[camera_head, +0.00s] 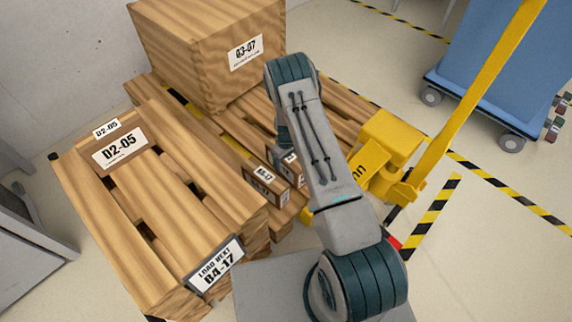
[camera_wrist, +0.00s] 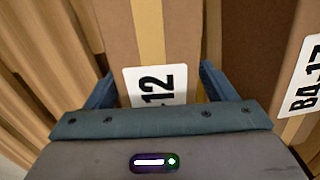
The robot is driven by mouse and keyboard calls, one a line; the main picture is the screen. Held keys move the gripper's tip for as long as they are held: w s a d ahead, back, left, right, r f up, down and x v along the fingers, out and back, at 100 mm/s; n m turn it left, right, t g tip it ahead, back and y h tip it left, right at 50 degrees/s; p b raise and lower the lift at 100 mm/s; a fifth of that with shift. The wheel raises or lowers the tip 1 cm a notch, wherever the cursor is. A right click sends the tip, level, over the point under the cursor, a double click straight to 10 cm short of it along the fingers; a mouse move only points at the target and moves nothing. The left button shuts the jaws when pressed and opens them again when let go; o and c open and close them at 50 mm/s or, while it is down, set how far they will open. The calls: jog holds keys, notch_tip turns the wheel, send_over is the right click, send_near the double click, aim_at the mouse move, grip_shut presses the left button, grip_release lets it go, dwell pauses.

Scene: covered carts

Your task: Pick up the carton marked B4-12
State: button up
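In the wrist view a brown carton with a tape stripe (camera_wrist: 150,35) stands between my gripper's fingers (camera_wrist: 158,88). Its white label shows "12", with the start cut off by my gripper. One finger is at each side of the carton; I cannot tell whether they press on it. A second carton (camera_wrist: 285,35), labelled B4-17, is just to the right. In the head view the small cartons are on the pallet under my arm.
A large wooden crate marked 03-07 (camera_head: 195,65) stands at the back of the pallet. A slatted wooden stack marked D2-05 (camera_head: 215,190), with a B4-17 sign, is at left. A yellow pallet jack (camera_head: 395,145) is at right, a blue covered cart (camera_head: 500,55) beyond.

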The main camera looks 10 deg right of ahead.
jog(key=c, duration=1.5)
jog(key=shift+o, duration=0.2)
